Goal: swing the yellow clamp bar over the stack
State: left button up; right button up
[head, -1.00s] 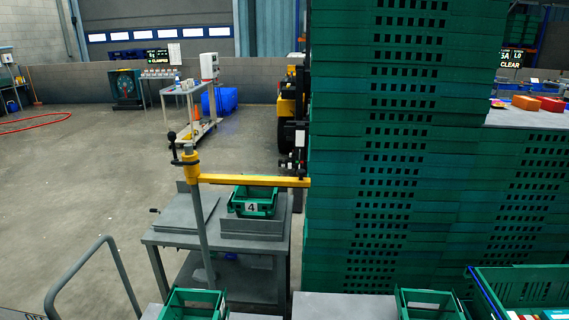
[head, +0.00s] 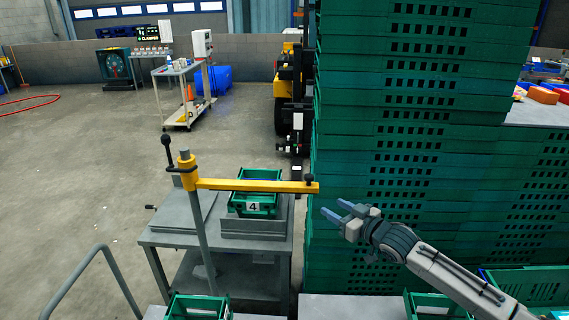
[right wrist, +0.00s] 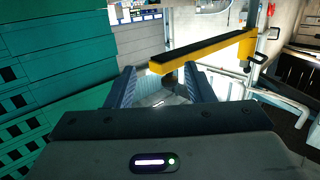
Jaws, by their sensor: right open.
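The yellow clamp bar (head: 250,185) reaches out to the right from a collar on an upright grey post (head: 203,240). It passes above a green crate marked 4 (head: 254,204) and its free end carries a dark knob (head: 310,179). My right gripper (head: 337,214) is open and empty, just right of and a little below the bar's free end, apart from it. In the right wrist view the bar (right wrist: 205,50) lies ahead, beyond the open fingers (right wrist: 157,85). My left gripper is not in view.
The tall stack of green crates (head: 400,120) stands close to my right arm. A grey table (head: 215,238) holds crate 4. Other green crates (head: 197,306) sit at the bottom edge. A grey tube rail (head: 85,270) curves at lower left. Open floor lies at left.

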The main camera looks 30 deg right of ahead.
jog(key=y, duration=0.1)
send_near(313, 178)
jog(key=w+f, duration=0.1)
jog(key=w, duration=0.2)
jog(key=w+b, duration=0.1)
jog(key=b, duration=0.1)
jog(key=w+a+b, duration=0.1)
jog(key=b, duration=0.2)
jog(key=w+b, duration=0.1)
jog(key=b, duration=0.2)
jog(key=shift+a+n+t, duration=0.25)
jog(key=shift+n+t, duration=0.05)
jog(key=shift+t, duration=0.1)
jog(key=b+x, duration=0.2)
jog(key=x, duration=0.3)
jog(key=shift+w+a+r, duration=0.2)
jog(key=shift+w, duration=0.15)
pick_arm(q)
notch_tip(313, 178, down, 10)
pick_arm(e)
jog(key=shift+w+a, duration=0.15)
jog(key=shift+w, duration=0.45)
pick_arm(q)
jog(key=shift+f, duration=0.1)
pick_arm(e)
grip_shut()
